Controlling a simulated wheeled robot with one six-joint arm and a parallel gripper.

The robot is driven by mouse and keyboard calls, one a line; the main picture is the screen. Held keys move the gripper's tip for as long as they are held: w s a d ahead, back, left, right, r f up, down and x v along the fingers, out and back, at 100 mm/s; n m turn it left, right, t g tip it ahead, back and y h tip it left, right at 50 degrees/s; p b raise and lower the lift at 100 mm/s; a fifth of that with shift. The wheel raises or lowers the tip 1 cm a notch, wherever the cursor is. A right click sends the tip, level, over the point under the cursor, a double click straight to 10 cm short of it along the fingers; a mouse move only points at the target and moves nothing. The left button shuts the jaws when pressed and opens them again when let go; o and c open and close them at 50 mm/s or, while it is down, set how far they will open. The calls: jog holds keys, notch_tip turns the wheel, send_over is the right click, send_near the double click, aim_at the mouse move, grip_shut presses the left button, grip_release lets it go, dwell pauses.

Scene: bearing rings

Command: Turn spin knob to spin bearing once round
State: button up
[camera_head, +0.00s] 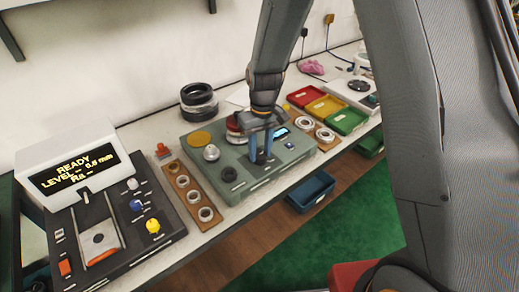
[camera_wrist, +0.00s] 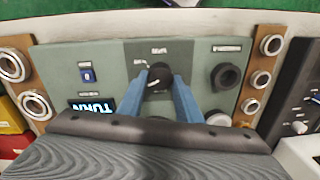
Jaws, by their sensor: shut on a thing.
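The grey-green test device (camera_head: 206,172) stands on the bench in the head view, and its panel (camera_wrist: 115,65) fills the middle of the wrist view. My gripper (camera_head: 262,160) reaches down over its front panel. In the wrist view the two blue fingers of my gripper (camera_wrist: 159,76) stand either side of a black knob with a white mark (camera_wrist: 159,87) and are shut on it. A small lit display (camera_wrist: 95,106) reads "TURN". In the head view the fingers hide the held knob. A red and pale round part (camera_head: 233,126) sits behind my gripper, partly covered.
A second black knob (camera_wrist: 226,76) is on the same panel. Wooden ring holders flank the device, one at left (camera_head: 180,181) with several rings. A readout unit (camera_head: 75,172) shows "READY". Red, yellow and green trays (camera_head: 345,121) stand at right. Black rings (camera_head: 199,101) are stacked behind.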

aim_at(262, 155)
jog(key=m+p, duration=0.1)
jog(key=m, duration=0.4)
jog(key=shift+s+m, duration=0.1)
jog(key=shift+m, duration=0.2)
jog(key=m+p, duration=0.1)
jog(key=m, duration=0.4)
jog(key=shift+d+t+p, duration=0.15)
jog(key=shift+t+p, duration=0.15)
jog(key=shift+p, duration=0.1)
jog(key=shift+m, duration=0.4)
jog(key=o, duration=1)
jog(key=shift+o, duration=0.2)
jog(key=shift+s+d+r+b, duration=0.1)
jog(key=shift+r+b, duration=0.45)
jog(key=shift+r, duration=1.4)
jog(key=shift+s+d+r+b, duration=0.1)
jog(key=shift+r+b, duration=0.45)
jog(key=shift+r, duration=1.4)
